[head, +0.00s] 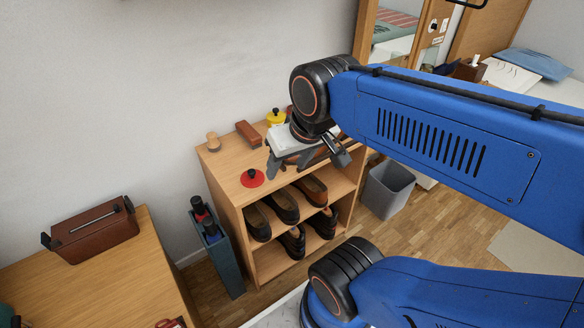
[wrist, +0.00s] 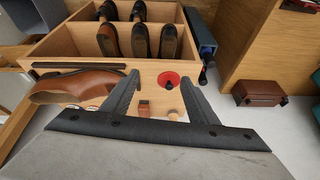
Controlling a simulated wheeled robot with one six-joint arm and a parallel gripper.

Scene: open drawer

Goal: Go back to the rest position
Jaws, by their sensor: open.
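My gripper (head: 288,166) is over the top of a wooden shoe cabinet (head: 221,168) in the head view. In the wrist view, its two dark fingers (wrist: 160,79) are spread apart with nothing held between them. A red disc with a black knob (head: 251,178) lies on the cabinet top, left of the gripper; it also shows in the wrist view (wrist: 162,78). A brown shoe (wrist: 72,86) lies on the cabinet top in the wrist view. My forearm and gripper hide part of the cabinet top in the head view.
A brown brush (head: 248,133), a wooden knob (head: 212,142) and a yellow tin (head: 276,118) stand along the back of the cabinet top. Several dark shoes (head: 284,206) fill the shelves. A grey bin (head: 389,188) stands right, a blue-grey holder (head: 222,258) left. A brown box (head: 95,232) sits on the left table.

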